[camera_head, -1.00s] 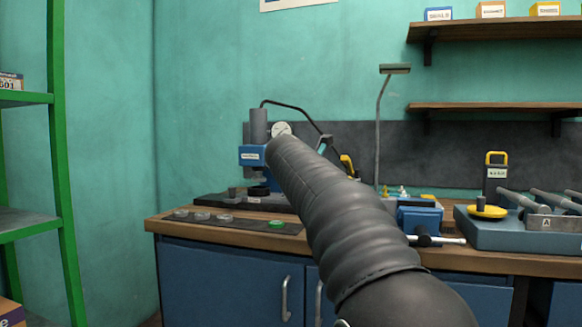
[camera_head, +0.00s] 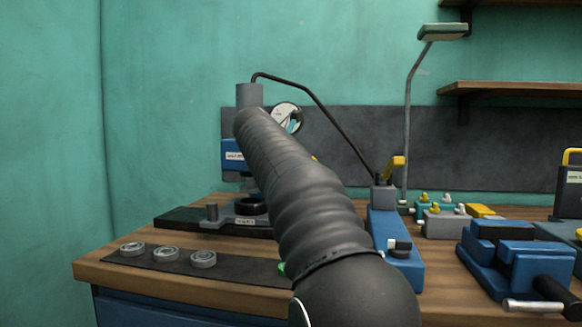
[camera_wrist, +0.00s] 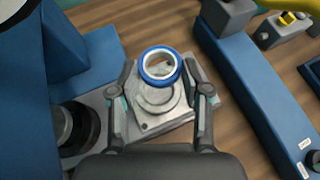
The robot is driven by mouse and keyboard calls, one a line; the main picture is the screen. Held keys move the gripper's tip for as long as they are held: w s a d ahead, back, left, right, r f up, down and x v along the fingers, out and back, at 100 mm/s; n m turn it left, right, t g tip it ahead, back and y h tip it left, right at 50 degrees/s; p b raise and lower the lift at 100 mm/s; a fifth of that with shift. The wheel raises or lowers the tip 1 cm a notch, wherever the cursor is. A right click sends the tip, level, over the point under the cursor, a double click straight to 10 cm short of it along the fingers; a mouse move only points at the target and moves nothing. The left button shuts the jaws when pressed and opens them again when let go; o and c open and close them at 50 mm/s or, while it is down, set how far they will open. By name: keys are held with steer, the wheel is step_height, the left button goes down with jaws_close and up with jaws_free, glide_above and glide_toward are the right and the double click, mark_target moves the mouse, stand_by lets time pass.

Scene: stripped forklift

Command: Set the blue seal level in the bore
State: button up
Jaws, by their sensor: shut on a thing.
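The blue seal (camera_wrist: 147,77), a ring with a pale inside, shows in the wrist view between the fingertips of my gripper (camera_wrist: 160,68). My gripper is shut on it. A pale grey metal housing (camera_wrist: 177,115) with a round raised part lies beneath the seal. The seal covers part of that round part, so I cannot tell whether it is in the bore, or level. In the head view my arm hides the gripper, seal and housing.
A blue press (camera_head: 233,157) with a dial gauge (camera_head: 287,118) stands at the back left. A dark mat (camera_head: 225,268) with several metal rings (camera_head: 166,255) lies at the front. A blue vise (camera_head: 515,255) stands right. A long blue body (camera_wrist: 250,85) runs beside the housing.

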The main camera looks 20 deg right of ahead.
steer(key=shift+w, duration=0.5)
steer(key=shift+f, duration=0.9)
steer(key=shift+s+f+b, duration=0.1)
steer(key=shift+f+b, duration=1.45)
steer(key=shift+f, duration=0.55)
steer(key=shift+s+a+p, duration=0.1)
steer(key=shift+a+p, duration=0.1)
steer(key=shift+p, duration=0.1)
steer(key=shift+p, duration=0.4)
steer(key=shift+f+p, duration=0.45)
steer(key=shift+f, duration=0.1)
steer(key=o, duration=1)
steer(key=shift+o, duration=0.3)
